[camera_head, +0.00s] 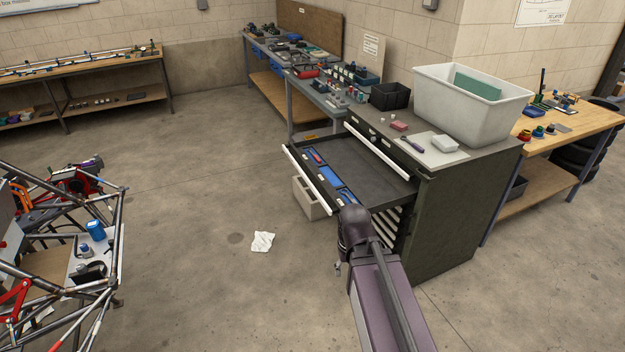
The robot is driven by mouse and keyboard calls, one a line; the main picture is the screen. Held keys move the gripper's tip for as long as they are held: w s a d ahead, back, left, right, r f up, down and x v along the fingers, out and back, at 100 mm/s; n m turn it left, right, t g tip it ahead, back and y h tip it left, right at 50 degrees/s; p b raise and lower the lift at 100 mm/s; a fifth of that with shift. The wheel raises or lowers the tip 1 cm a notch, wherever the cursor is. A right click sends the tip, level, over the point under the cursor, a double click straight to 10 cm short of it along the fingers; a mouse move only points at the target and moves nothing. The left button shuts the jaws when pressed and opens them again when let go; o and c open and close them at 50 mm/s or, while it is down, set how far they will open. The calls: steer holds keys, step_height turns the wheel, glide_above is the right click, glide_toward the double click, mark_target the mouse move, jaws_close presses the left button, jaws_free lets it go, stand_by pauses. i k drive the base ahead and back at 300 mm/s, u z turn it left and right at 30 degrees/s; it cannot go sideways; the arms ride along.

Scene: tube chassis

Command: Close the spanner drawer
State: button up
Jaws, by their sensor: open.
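The open drawer (372,180) sticks out to the left from the dark tool cabinet (455,215) in the head view. Its front carries a long pale handle strip (311,181). Blue trays (330,178) with small items lie along its front side, and the rest of its dark floor is bare. I cannot make out spanners or a label. My gripper (338,267) shows only as a small piece beside my dark wrist, below the drawer's near corner in the picture. It appears empty and apart from the drawer front. My arm hides part of the lower drawers.
A grey bin (307,199) stands beyond the drawer front. A white cloth (263,242) lies on the floor. A tube chassis (85,245) stands at left. The cabinet top holds a white tub (470,105) and a black crate (390,96). Open floor lies between chassis and cabinet.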

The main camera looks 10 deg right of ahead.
mark_target(346, 163)
steer(key=i, duration=0.95)
steer(key=u, duration=0.05)
